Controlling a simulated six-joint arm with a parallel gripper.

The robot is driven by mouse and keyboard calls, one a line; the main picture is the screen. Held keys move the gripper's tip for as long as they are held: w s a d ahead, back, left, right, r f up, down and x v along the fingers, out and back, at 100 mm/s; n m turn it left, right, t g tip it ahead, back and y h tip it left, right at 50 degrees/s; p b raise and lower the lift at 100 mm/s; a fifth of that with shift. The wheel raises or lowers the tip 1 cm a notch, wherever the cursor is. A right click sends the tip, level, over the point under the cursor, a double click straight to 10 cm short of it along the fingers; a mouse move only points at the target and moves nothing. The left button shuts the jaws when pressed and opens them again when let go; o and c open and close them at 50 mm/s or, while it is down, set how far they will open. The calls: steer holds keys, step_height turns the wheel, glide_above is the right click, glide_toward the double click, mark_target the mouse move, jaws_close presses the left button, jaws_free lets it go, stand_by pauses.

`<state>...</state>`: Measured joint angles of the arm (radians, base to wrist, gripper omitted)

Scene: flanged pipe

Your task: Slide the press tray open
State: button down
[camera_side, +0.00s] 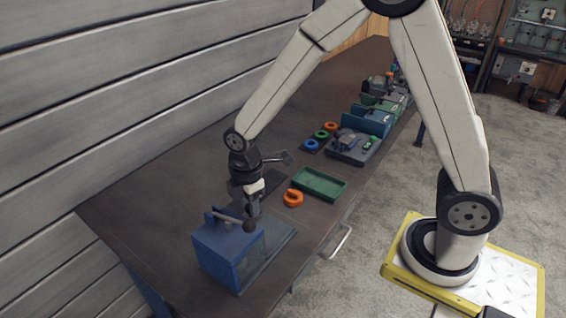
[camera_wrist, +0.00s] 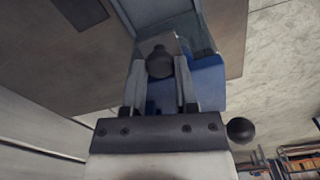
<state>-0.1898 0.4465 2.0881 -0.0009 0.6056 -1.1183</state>
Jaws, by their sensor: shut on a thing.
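The blue press (camera_side: 228,250) stands at the near left end of the table, and part of its blue body (camera_wrist: 208,82) shows in the wrist view. A flat grey-blue plate (camera_side: 272,254), seemingly the press base or tray, lies along its right side. My gripper (camera_side: 250,218) is lowered right beside the press. In the wrist view, my gripper (camera_wrist: 160,75) has its two fingers shut on a dark round knob (camera_wrist: 160,62), apparently the tray's knob. The fingers and wrist hide how the knob joins the tray.
A black ball (camera_wrist: 240,130) shows close to the right of my gripper body. Blue, green and orange rings and several fixtures stand farther back. A plank wall runs along the left.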

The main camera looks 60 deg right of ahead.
steer(key=d, duration=1)
steer(key=shift+d, duration=0.4)
steer(key=shift+c, duration=1.9)
jaws_free()
steer(key=shift+r, duration=0.1)
step_height(320, 180, up, 8)
steer(key=shift+r, duration=1.35)
